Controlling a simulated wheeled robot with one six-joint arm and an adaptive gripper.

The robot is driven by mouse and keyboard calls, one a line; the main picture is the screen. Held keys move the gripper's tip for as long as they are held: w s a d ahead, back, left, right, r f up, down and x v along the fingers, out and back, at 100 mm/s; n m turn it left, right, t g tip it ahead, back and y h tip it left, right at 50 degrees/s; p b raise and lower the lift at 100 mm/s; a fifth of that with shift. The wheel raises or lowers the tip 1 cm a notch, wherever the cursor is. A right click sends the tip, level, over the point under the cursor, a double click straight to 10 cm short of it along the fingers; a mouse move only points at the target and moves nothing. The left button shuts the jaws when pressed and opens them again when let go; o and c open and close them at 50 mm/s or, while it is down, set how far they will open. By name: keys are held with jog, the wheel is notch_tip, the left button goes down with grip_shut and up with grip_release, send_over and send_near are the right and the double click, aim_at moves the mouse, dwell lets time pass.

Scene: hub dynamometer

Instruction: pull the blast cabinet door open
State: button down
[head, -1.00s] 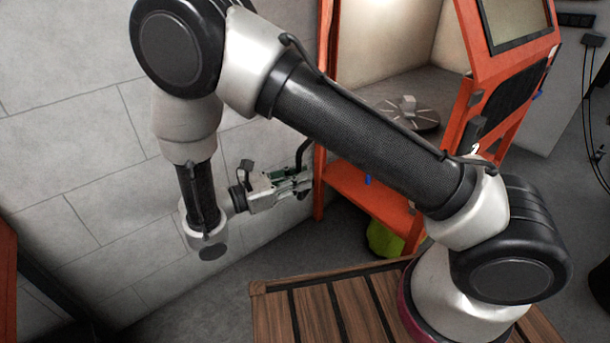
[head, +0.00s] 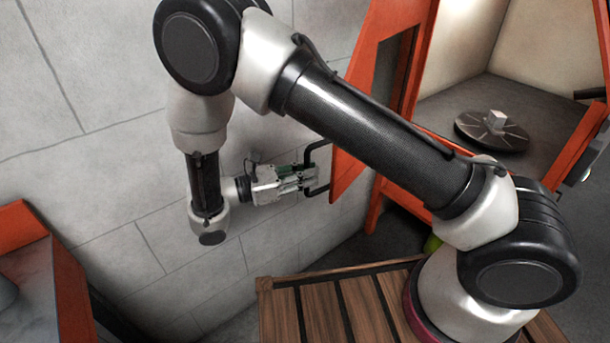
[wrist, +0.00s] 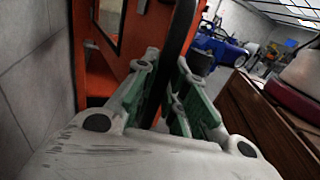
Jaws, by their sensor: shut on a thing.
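The orange blast cabinet door (head: 349,150) stands partly open, angled out from the cabinet (head: 594,135), and its window shows behind my arm. A black bar handle (head: 318,147) sticks out from its left edge. My gripper (head: 303,181) is shut on this handle. In the wrist view, the black handle (wrist: 181,45) runs between the green-padded fingers of my gripper (wrist: 168,85), with the orange door (wrist: 110,62) behind to the left. My arm hides part of the door and the cabinet front.
Inside the cabinet is a round turntable (head: 490,131) with a small pale block (head: 495,121). A grey wall (head: 110,130) stands close behind my gripper. Another orange unit (head: 40,275) is at lower left. A slatted wooden deck (head: 325,310) is in front.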

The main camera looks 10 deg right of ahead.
jog(key=shift+w+a, duration=0.15)
jog(key=shift+w, duration=0.05)
jog(key=c, duration=1.5)
grip_release()
jog(key=shift+o, duration=0.2)
jog(key=s+a, duration=0.2)
jog(key=a, duration=0.9)
jog(key=shift+a, duration=0.35)
jog(key=shift+s, duration=0.1)
